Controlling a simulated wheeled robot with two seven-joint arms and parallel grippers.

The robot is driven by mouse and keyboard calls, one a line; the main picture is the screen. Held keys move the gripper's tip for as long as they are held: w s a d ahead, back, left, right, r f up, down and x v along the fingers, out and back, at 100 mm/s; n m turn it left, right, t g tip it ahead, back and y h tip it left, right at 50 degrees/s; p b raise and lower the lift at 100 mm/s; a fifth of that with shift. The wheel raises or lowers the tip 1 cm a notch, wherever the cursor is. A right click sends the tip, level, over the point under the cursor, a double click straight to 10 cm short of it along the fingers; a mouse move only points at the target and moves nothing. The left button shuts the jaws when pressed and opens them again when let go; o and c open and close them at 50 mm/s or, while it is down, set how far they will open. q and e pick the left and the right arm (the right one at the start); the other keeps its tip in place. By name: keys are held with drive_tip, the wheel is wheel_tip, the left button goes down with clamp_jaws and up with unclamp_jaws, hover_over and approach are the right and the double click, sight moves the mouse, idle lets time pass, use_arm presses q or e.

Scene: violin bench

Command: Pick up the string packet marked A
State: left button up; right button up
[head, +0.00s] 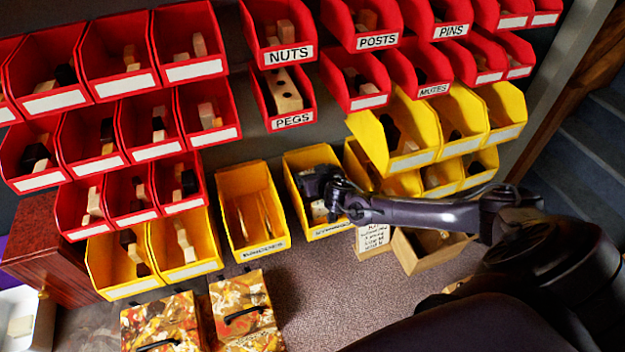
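A yellow bin (294,197) in the middle of the bench has a front label that seems to read STRINGS. Pale, flat items (318,209) show inside it, partly covered by my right gripper. I cannot read a letter A on any of them. My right gripper (328,208) reaches in from the right and points down into this bin. Its fingertips are too dark and small to tell whether they are open or shut, or whether they touch a packet. My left gripper is not in view.
A yellow bin labelled BRIDGES (235,185) stands just left. Red and yellow bins rise in rows behind. A handwritten card (373,237) and an open wooden box (416,262) sit to the right. Two patterned cases (243,303) lie in front. The bench between them is clear.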

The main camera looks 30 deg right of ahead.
drive_tip(key=c, duration=0.8)
drive_tip(key=shift+r, duration=0.1)
